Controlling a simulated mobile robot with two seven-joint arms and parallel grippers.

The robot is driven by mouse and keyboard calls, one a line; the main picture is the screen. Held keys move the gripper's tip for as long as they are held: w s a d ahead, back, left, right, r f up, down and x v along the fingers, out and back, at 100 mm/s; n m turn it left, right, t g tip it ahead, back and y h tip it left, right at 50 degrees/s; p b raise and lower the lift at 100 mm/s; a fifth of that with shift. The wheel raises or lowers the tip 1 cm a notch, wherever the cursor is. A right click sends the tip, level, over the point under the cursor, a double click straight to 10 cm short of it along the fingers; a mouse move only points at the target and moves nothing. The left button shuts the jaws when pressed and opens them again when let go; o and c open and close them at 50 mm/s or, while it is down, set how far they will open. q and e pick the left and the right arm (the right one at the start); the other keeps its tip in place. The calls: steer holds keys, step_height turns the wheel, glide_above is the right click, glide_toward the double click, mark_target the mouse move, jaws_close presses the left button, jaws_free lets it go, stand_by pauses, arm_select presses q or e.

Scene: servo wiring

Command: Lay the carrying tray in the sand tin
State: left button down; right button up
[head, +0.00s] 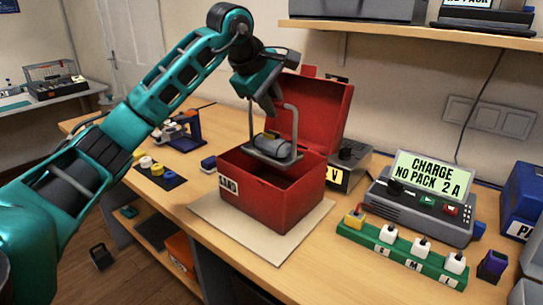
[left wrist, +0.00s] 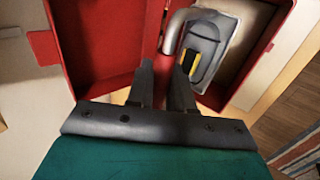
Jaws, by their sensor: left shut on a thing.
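The red sand tin (head: 262,205) stands on a pale mat with its lid (head: 322,115) raised at the back; it also shows in the left wrist view (left wrist: 95,40). The grey carrying tray (head: 288,160) has a tall grey handle (head: 294,122) and bears a dark grey pack (head: 268,146) with a yellow part. It hangs roughly level over the tin's opening; whether its underside is below the rim I cannot tell. My left gripper (head: 270,106) is shut on the handle's top, above the tin. In the left wrist view its fingers (left wrist: 165,85) partly hide the handle. My right gripper is out of view.
A charger with a lit screen (head: 428,172) and a green strip with several plugs (head: 400,252) stand on the right. A box (head: 345,172) is close behind the tin. A dark strip with coloured pieces (head: 160,174) lies left. A shelf (head: 420,33) overhangs the back right.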

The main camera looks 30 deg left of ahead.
mark_target(267, 141)
arm_select(q)
step_height(267, 141, down, 11)
steer(key=shift+r+b, duration=0.1)
steer(key=shift+b, duration=0.35)
steer(key=c, duration=1)
jaws_free()
steer(key=shift+f, duration=0.25)
steer(key=shift+r, duration=0.25)
steer(key=v, duration=1.2)
steer(key=shift+f, duration=0.1)
